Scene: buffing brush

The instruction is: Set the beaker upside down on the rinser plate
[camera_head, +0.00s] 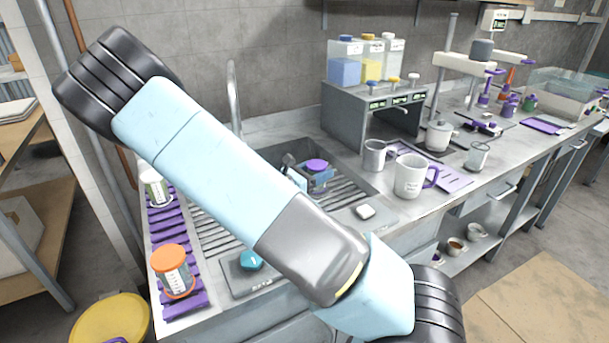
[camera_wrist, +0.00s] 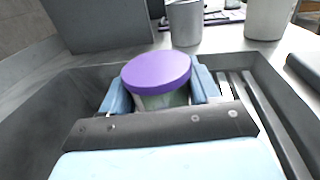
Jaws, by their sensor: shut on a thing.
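My gripper (camera_wrist: 160,90) is shut on a container with a flat purple disc on top (camera_wrist: 156,70). Its lower, greenish clear wall shows between the blue fingers, so this seems to be the beaker with its purple end up. In the head view the purple disc (camera_head: 317,165) shows past my arm, over the sink area. The container's lower end is hidden, so I cannot tell whether it touches anything. A grey plate with a teal round piece (camera_head: 251,261) lies at the sink's front left; I cannot tell whether it is the rinser plate.
Ribbed drainer bars (camera_head: 348,194) lie right of the held container. A tall faucet (camera_head: 233,95) rises behind. Mugs (camera_head: 411,176) stand on the right counter.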

